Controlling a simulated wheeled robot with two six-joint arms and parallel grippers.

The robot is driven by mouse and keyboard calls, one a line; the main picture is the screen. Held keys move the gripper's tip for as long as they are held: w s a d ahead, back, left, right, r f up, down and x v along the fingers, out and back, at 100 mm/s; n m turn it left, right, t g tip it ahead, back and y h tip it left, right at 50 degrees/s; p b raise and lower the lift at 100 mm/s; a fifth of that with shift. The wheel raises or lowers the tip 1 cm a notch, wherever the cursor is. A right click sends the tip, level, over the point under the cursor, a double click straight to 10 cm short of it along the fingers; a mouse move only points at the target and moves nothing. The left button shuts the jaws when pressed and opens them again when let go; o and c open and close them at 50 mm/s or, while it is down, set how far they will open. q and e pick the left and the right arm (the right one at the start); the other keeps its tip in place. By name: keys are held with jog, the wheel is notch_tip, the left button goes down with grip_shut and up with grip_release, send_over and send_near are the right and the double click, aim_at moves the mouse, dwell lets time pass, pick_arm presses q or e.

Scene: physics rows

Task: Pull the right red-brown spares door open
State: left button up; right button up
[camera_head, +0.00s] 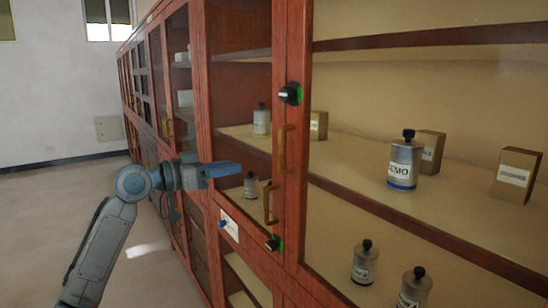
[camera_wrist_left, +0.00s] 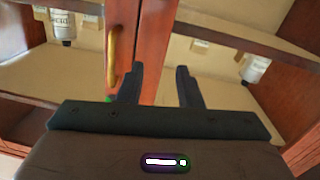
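The right red-brown spares door (camera_head: 292,190) is a wooden frame with a large clear pane, in the right half of the head view. A brass upright handle (camera_head: 284,148) is on its left stile, and a second brass handle (camera_head: 269,203) sits lower and to the left. The door looks shut. My left gripper (camera_head: 236,168) points right, left of both handles in the picture. In the left wrist view its fingers (camera_wrist_left: 158,84) are apart with nothing held between them. A brass handle (camera_wrist_left: 112,58) shows left of the fingers there, outside them. My right gripper is not in view.
Black knobs with green marks sit above (camera_head: 290,94) and below (camera_head: 273,243) the handles. Behind the panes are shelves with labelled bottles (camera_head: 404,162) and cardboard boxes (camera_head: 517,174). More cabinet fronts run back along the left.

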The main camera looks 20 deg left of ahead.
pick_arm(q)
jog(key=s+d+r+m+g+h, duration=0.1)
jog(key=s+d+r+m+h, duration=0.15)
jog(key=s+r, duration=0.3)
jog(key=f+p+x, duration=0.1)
jog(key=p+x, duration=0.4)
jog(key=x, duration=0.6)
jog(key=shift+f+y, duration=0.25)
jog(key=shift+y, duration=0.2)
grip_shut()
